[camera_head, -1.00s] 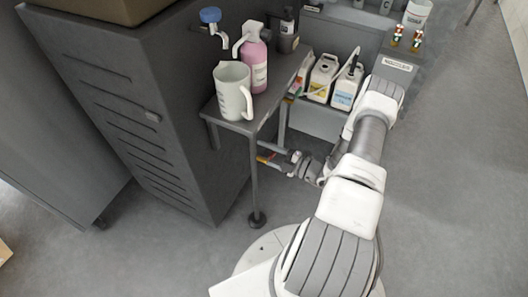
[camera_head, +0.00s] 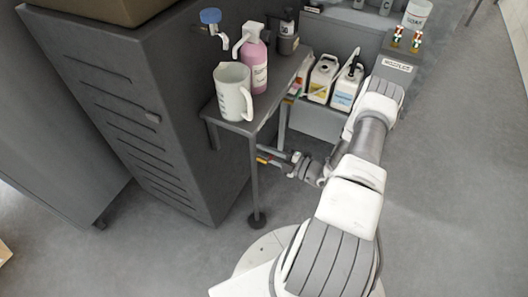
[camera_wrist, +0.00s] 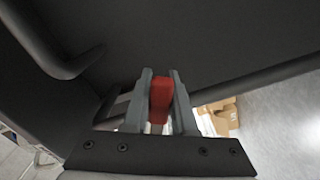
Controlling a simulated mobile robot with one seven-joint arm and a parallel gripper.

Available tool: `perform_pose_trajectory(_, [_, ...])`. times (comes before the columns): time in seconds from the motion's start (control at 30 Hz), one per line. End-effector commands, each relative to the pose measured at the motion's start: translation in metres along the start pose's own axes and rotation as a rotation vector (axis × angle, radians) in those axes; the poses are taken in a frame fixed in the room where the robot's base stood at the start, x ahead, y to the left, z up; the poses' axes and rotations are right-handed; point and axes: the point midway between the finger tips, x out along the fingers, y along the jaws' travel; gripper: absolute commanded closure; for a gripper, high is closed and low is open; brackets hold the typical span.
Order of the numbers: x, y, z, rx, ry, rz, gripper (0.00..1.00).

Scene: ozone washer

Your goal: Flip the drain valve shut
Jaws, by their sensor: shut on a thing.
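The drain valve's red handle (camera_wrist: 159,101) shows in the wrist view, between the two grey fingers of my gripper (camera_wrist: 161,76). The fingers are shut on it, one on each side. In the head view my gripper (camera_head: 284,158) is low beneath the grey side table, reaching in from the right. A small yellow and red bit shows just left of the fingertips there, too small to make out clearly. The valve's body and its pipe connection are mostly hidden.
The grey side table (camera_head: 238,127) holds a white measuring jug (camera_head: 231,94) and a pink bottle (camera_head: 255,66). Its front leg (camera_head: 255,180) stands just left of my gripper. A dark cabinet (camera_head: 130,110) is at left. White jugs (camera_head: 322,78) stand behind. The floor at right is open.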

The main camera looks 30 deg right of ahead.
Motion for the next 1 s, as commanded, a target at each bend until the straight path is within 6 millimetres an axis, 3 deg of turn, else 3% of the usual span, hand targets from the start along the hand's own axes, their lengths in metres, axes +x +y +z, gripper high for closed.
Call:
perform_pose_trajectory(0.87, [-0.0009, -0.0001, 0.0003, -0.003, -0.001, -0.001, 1.0])
perform_pose_trajectory(1.0, [-0.0014, 0.0035, 0.0007, -0.064, -0.004, -0.001, 1.0])
